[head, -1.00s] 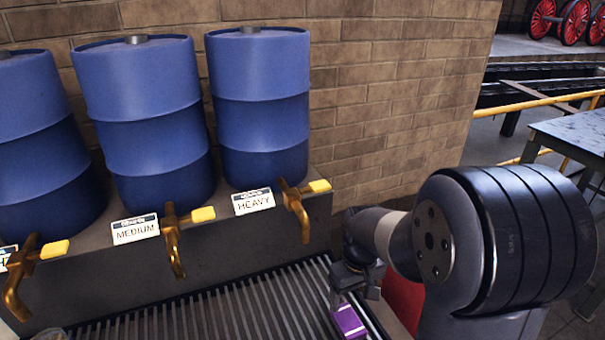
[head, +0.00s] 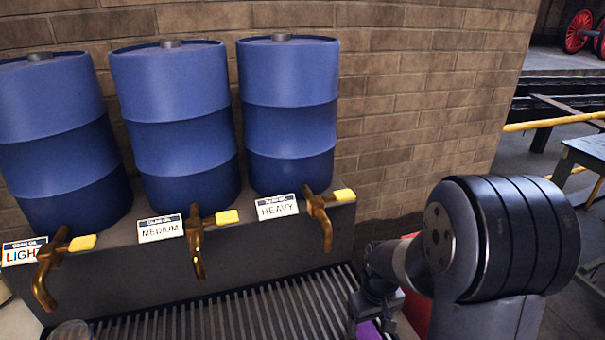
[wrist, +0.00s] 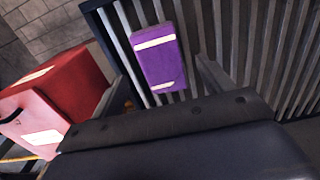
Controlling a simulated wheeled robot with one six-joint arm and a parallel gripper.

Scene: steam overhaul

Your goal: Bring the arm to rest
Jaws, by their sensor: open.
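My gripper (wrist: 165,75) is open, its two fingers apart over the slatted grate in the wrist view. A purple box with pale bands (wrist: 160,58) lies on the grate and shows between the fingers; I see no finger touching it. In the head view my gripper (head: 375,312) is low at the right end of the grate, and only a bit of the purple box (head: 369,330) shows at the bottom edge. My arm bends down at the right of the head view.
Three blue drums labelled LIGHT (head: 50,130), MEDIUM (head: 175,120) and HEAVY (head: 288,110) stand behind brass taps above the slatted grate (head: 240,312). A red box (wrist: 60,92) is left of the gripper in the wrist view. A table (head: 585,148) stands at right.

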